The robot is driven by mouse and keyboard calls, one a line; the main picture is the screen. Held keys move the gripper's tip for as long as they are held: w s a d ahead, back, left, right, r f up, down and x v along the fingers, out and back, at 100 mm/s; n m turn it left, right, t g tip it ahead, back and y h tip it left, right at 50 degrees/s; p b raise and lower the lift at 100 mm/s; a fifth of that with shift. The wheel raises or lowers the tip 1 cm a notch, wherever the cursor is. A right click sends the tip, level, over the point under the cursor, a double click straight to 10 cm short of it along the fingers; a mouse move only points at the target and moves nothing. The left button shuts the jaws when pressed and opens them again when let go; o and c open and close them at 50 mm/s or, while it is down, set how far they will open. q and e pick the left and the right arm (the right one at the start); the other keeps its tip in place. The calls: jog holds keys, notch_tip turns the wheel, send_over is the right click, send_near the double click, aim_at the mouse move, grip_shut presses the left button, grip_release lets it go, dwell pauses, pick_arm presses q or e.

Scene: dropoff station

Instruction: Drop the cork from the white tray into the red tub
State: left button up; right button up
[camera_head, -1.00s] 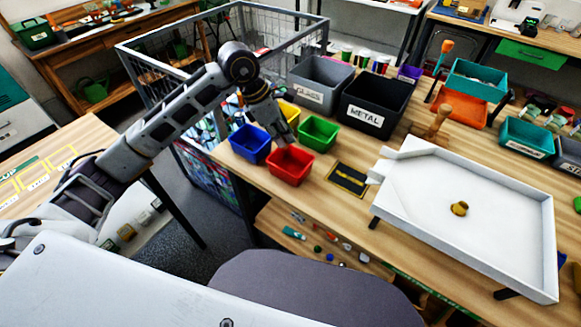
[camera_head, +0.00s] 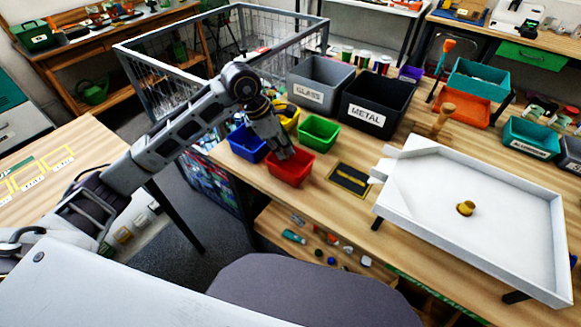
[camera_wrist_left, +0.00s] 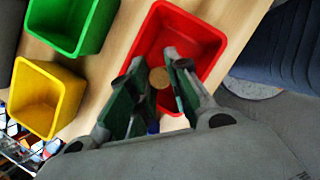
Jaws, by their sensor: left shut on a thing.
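The red tub (camera_head: 290,172) stands near the front edge of the wooden table, and its inside also shows in the left wrist view (camera_wrist_left: 205,45). My left gripper (camera_head: 284,153) points down at the tub's opening. In the left wrist view its fingers (camera_wrist_left: 157,72) are shut on a round tan thing, the cork (camera_wrist_left: 159,77), seen against the red inside of the tub. The fingers hide the cork in the head view. The white tray (camera_head: 500,250) stands to the right and holds a small brass-coloured piece (camera_head: 466,208). My right gripper is not in view.
A blue tub (camera_head: 247,150), a green tub (camera_head: 319,134) and a yellow tub (camera_wrist_left: 45,98) stand close around the red one. Behind are a grey GLASS bin (camera_head: 310,97) and a black METAL bin (camera_head: 365,118). A dark mat (camera_head: 349,180) lies to the right.

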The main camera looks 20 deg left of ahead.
pick_arm(q)
jog(key=o, duration=0.7)
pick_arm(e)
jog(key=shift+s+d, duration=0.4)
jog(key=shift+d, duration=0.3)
pick_arm(q)
jog(key=shift+r, duration=0.1)
jog(key=shift+s+a+r, duration=0.1)
jog(key=shift+a+r, duration=0.2)
jog(key=shift+r, duration=0.3)
jog(key=v, duration=1)
jog(key=shift+r, duration=0.25)
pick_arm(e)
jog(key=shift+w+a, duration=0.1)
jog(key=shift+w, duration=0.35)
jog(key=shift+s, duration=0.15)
